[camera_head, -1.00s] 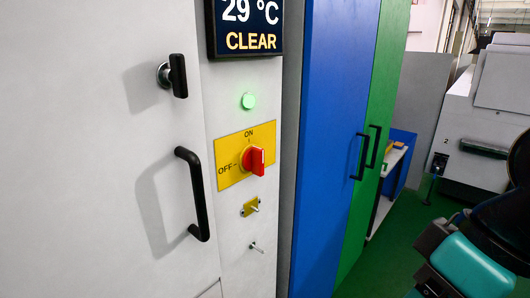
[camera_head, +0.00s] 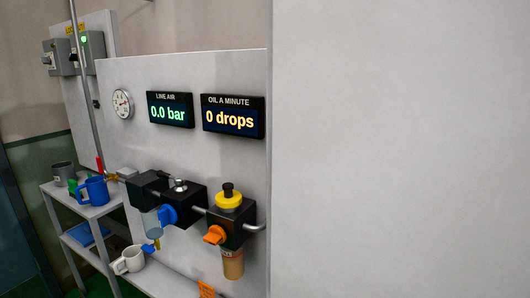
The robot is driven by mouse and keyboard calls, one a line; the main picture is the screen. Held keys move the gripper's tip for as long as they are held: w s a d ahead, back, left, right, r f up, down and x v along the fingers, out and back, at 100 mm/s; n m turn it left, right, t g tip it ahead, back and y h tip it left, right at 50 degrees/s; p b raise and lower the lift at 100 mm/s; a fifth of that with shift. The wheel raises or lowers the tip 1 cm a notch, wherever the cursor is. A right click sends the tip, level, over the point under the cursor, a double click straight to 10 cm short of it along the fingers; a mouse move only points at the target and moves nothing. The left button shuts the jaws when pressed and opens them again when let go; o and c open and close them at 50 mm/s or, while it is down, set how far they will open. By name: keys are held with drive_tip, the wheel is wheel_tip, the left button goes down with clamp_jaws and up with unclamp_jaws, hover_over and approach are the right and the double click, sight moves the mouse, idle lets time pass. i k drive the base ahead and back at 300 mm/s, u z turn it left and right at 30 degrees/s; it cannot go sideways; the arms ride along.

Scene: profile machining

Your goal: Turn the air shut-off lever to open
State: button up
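A small red lever (camera_head: 99,164) stands roughly upright at the left end of the air line, by a brass-coloured fitting (camera_head: 113,178). It looks like the air shut-off lever, but it is small and partly crowded by the mugs. The line air display (camera_head: 170,110) reads 0.0 bar. The oil display (camera_head: 233,117) reads 0 drops. A round gauge (camera_head: 122,104) hangs left of them. My gripper is not in view.
Black air units carry a blue knob (camera_head: 168,216) and an orange knob (camera_head: 215,235). A large pale panel (camera_head: 400,150) fills the right side.

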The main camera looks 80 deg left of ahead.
sight(98, 161)
drive_tip(key=u, duration=0.55)
drive_tip(key=k, duration=1.15)
drive_tip(key=u, duration=1.2)
drive_tip(key=i, duration=0.8)
drive_tip(key=u, duration=1.1)
drive_tip(key=i, duration=0.3)
drive_tip(key=u, duration=0.95)
drive_tip(key=i, duration=1.05)
drive_tip(key=z, duration=0.4)
